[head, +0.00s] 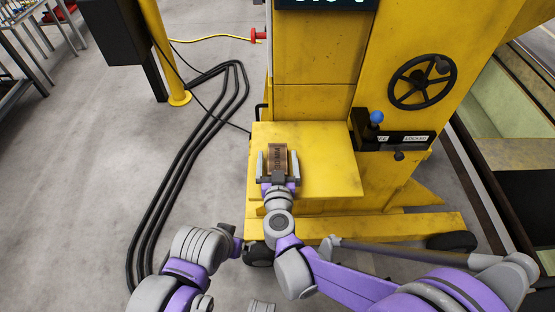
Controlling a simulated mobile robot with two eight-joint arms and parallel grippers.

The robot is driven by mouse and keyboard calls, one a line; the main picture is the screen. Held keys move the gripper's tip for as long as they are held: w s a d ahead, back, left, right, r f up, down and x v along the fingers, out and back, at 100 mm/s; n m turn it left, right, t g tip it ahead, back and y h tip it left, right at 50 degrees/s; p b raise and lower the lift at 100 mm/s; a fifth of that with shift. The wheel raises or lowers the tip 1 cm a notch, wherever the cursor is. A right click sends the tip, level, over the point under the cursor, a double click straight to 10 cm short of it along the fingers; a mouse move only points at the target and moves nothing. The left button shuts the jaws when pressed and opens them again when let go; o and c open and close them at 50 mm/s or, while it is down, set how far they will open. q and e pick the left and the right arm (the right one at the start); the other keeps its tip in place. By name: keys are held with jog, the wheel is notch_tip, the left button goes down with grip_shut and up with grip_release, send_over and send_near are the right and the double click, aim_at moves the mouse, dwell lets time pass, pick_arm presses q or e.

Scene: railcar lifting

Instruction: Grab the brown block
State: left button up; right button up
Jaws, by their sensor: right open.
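The brown block (279,154) sits on the flat yellow ledge (325,180) of the yellow machine, near its left side. It has dark marking on its face. My right gripper (278,162) is open over the ledge, with one finger on the left side of the block and one on the right. I cannot tell whether the fingers touch it. The gripper's palm is just in front of the block's near end. My left arm (200,250) shows at the bottom, but its gripper cannot be made out.
A black handwheel (422,82) and a blue-knobbed lever (376,117) are on the machine to the right of the ledge. Black cables (185,160) lie on the floor at left, near a yellow post (163,50). The right part of the ledge is clear.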

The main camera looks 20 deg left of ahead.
jog(key=shift+w, duration=0.1)
jog(key=shift+c, duration=0.2)
jog(key=c, duration=1.4)
jog(key=shift+r, duration=0.1)
jog(key=shift+c, duration=0.2)
